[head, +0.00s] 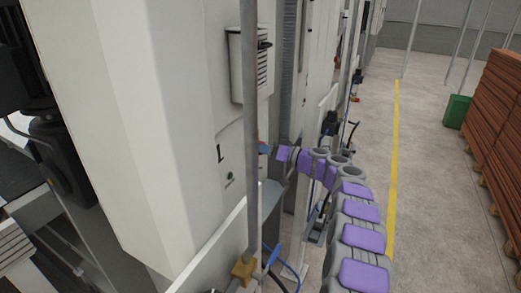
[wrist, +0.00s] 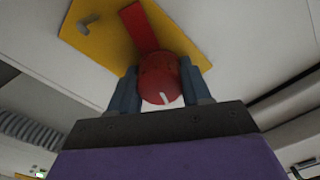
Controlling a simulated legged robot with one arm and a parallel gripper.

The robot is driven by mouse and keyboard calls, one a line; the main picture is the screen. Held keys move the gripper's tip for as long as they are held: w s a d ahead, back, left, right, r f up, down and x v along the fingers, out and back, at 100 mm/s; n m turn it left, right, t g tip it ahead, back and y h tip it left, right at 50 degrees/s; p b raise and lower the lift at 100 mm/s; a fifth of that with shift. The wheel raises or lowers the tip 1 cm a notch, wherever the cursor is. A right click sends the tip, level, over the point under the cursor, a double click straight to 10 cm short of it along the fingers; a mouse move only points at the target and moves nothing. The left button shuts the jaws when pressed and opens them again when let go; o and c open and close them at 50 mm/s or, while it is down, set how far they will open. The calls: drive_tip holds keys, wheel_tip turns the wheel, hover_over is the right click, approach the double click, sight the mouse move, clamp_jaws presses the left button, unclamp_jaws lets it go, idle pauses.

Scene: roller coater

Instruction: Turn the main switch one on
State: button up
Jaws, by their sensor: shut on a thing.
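The main switch shows in the wrist view as a round red knob (wrist: 160,80) with a white mark on its edge and a red bar behind it. It is mounted on a yellow plate (wrist: 98,36) fixed to a pale panel. My gripper (wrist: 160,88) has one dark blue finger on each side of the knob and is shut on it. In the head view my purple and grey arm reaches from the lower right to the white cabinet, and my gripper (head: 267,150) is small at its side. The knob is mostly hidden there.
The tall white cabinet (head: 130,110) fills the left of the head view. A grey post (head: 250,120) stands close in front of it. Open floor with a yellow line (head: 394,150) lies to the right. A green bin (head: 457,111) and stacked brown boards (head: 495,125) are farther right.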

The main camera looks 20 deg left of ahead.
drive_tip(key=m+p, duration=0.3)
drive_tip(key=m, duration=0.3)
drive_tip(key=shift+w+d+m, duration=0.1)
drive_tip(key=shift+w+m, duration=0.05)
drive_tip(key=shift+m, duration=0.15)
drive_tip(key=m+p, duration=0.2)
drive_tip(key=m, duration=0.1)
drive_tip(key=shift+f+m+p, duration=0.15)
drive_tip(key=shift+m+p, duration=1)
drive_tip(key=shift+m, duration=0.65)
drive_tip(key=shift+f, duration=0.1)
drive_tip(key=o, duration=1.1)
drive_tip(key=shift+w, duration=0.15)
drive_tip(key=shift+c, duration=0.2)
drive_tip(key=s+d+p, duration=0.1)
drive_tip(key=d, duration=1.6)
drive_tip(key=shift+s+d+p, duration=0.15)
drive_tip(key=shift+s+p, duration=0.1)
drive_tip(key=shift+p, duration=0.05)
